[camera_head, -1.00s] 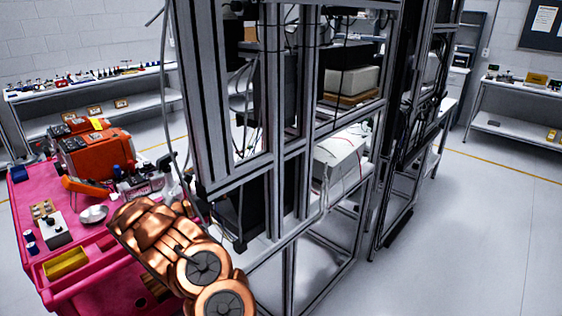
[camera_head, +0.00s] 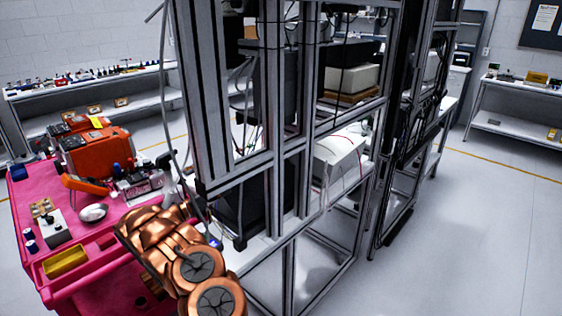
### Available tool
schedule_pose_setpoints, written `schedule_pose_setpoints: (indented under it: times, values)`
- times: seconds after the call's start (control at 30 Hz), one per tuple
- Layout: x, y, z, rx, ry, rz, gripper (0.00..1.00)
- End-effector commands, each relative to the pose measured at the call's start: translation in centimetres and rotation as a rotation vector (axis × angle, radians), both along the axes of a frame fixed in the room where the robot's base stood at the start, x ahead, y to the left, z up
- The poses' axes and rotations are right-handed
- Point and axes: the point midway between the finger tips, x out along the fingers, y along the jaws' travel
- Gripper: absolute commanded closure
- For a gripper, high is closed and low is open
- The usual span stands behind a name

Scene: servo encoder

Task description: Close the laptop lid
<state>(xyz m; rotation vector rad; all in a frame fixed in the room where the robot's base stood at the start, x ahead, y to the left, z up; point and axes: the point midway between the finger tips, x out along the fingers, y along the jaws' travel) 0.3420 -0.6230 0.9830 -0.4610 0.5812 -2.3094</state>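No laptop can be made out in the head camera view. My copper-coloured arm (camera_head: 165,245) reaches in at the bottom, in front of the pink cart (camera_head: 108,262) and left of the metal frame rack. My gripper cannot be made out; the arm links or the picture edge may hide it. A dark, box-like thing (camera_head: 240,208) sits low inside the rack, partly behind the posts, and I cannot tell what it is.
The tall rack (camera_head: 287,180) of metal posts and cables stands close on the right of my arm. The pink cart carries an orange case (camera_head: 100,155), a metal dish (camera_head: 93,212) and a yellow tray (camera_head: 65,261). The floor (camera_head: 470,235) at right is clear.

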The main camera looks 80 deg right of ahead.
Motion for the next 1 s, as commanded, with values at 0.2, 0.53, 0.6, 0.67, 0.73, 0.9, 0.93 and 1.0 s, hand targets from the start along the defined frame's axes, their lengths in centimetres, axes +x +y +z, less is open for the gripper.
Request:
schedule_pose_setpoints:
  times: [0.2, 0.53, 0.6, 0.67, 0.73, 0.9, 0.93, 1.0]
  values:
    - [0.3, -0.1, -0.3, 0.009, 0.018, 0.002, 0.73]
    - [1.2, -0.6, -1.9, 0.054, 0.095, 0.001, 0.73]
    - [1.4, -0.7, -2.2, 0.065, 0.112, 0.001, 0.73]
    - [1.5, -0.8, -2.5, 0.073, 0.126, 0.002, 0.73]
    - [1.7, -0.9, -2.8, 0.083, 0.142, 0.001, 0.73]
    - [1.8, -1.0, -2.9, 0.090, 0.159, 0.001, 0.73]
    - [1.8, -1.0, -2.9, 0.090, 0.160, 0.001, 0.73]
    - [1.8, -1.0, -2.8, 0.090, 0.159, 0.002, 0.73]
